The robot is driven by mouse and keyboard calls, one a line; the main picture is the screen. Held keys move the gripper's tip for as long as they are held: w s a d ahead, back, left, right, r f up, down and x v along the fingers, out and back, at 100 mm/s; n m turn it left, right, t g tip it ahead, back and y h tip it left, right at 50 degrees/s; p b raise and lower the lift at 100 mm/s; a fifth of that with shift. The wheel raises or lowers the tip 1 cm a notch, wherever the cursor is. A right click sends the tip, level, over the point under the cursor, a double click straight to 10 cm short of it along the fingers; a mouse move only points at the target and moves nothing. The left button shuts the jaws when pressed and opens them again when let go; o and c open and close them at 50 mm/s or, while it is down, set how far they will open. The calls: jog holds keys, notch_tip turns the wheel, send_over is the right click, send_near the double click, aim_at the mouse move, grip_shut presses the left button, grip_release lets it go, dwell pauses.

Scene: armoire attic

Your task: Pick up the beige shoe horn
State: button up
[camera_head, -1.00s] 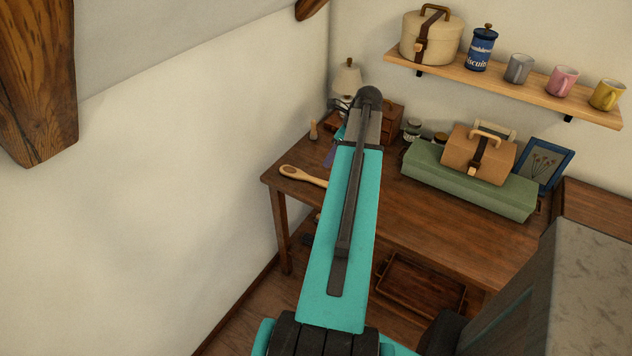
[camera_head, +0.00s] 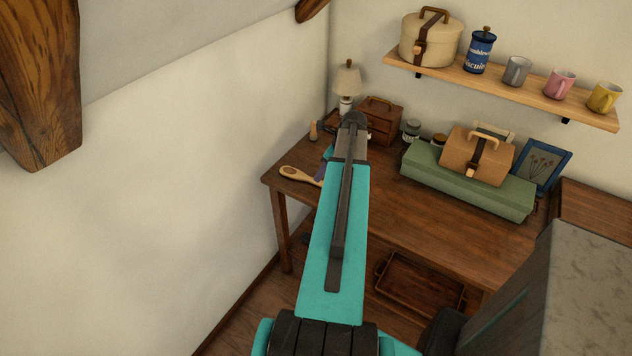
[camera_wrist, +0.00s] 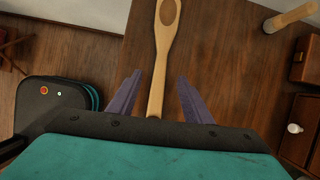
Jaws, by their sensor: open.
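The beige shoe horn (camera_head: 298,175) lies flat at the left end of the wooden desk. Its one end is wide with a brown oval, and the other end is hidden behind my arm in the head view. In the wrist view the shoe horn (camera_wrist: 164,38) runs from the top edge down between my purple fingers. My gripper (camera_wrist: 160,75) is open, one finger on each side of the shaft, with gaps visible on both sides. The gripper (camera_head: 321,171) is mostly hidden by my arm in the head view. The height of the fingers above the desk is unclear.
A small upright wooden-handled item (camera_head: 314,131), a lamp (camera_head: 347,82) and a drawer box (camera_head: 380,122) stand at the desk's back left. A green case (camera_head: 470,182) with a tan bag (camera_head: 477,157) occupies the right. The desk (camera_head: 410,213) is bare in front.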

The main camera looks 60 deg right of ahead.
jog(key=shift+w+f, duration=0.1)
jog(key=shift+f, duration=0.05)
dwell(0.3)
jog(key=shift+p+x, duration=0.8)
jog(key=shift+x, duration=0.4)
jog(key=shift+p+x, duration=0.3)
jog(key=shift+x, duration=1)
grip_shut()
jog(key=shift+r+b, duration=0.8)
jog(key=shift+r, duration=0.7)
jog(key=s+a+b, duration=0.1)
jog(key=s, duration=0.4)
jog(key=s+a+r+b, duration=0.1)
jog(key=s+a, duration=0.1)
jog(key=s, duration=0.3)
jog(key=s+a+r+b, duration=0.1)
jog(key=s+a+b, duration=0.1)
jog(key=s, duration=0.3)
jog(key=shift+s, duration=0.15)
